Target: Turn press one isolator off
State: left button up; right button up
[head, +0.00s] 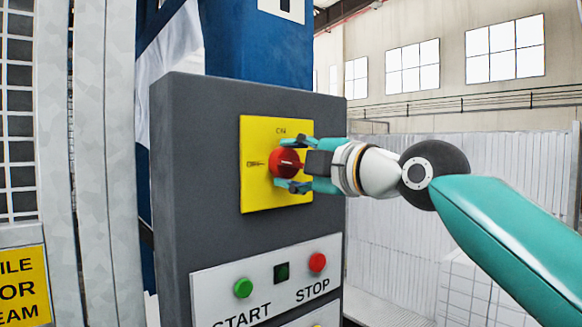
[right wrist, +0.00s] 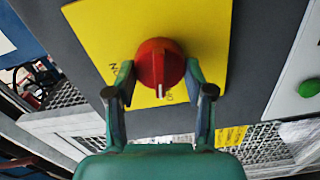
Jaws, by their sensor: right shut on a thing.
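The isolator's red knob (head: 285,162) sits on a yellow plate (head: 262,204) on the dark grey control box (head: 210,230). "ON" is printed above the knob. My right gripper (head: 293,164) reaches in from the right, with its fingers around the knob. In the right wrist view the red knob (right wrist: 158,66) lies between the two fingers (right wrist: 160,92), and a white mark shows on its near edge. The fingers hide part of the knob and of the plate's lettering. My left gripper is out of view.
Below the isolator, a white panel (head: 268,262) carries a green START button (head: 243,288), a small dark square (head: 282,272) and a red STOP button (head: 317,262). A blue column (head: 258,50) rises behind the box. A yellow sign (head: 22,287) is at the lower left.

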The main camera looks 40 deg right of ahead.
jog(key=shift+w+a+f+n, duration=0.1)
jog(key=shift+f+n, duration=0.1)
jog(key=shift+n, duration=0.4)
jog(key=shift+a+f+n, duration=0.1)
jog(key=shift+f+n, duration=0.05)
jog(key=shift+n, duration=0.45)
jog(key=o, duration=1.2)
jog(key=shift+c, duration=0.2)
jog(key=shift+r, duration=0.15)
jog(key=shift+d, duration=0.1)
jog(key=shift+s, duration=0.4)
jog(key=s, duration=1.1)
jog(key=shift+s+d, duration=0.15)
jog(key=shift+d, duration=0.3)
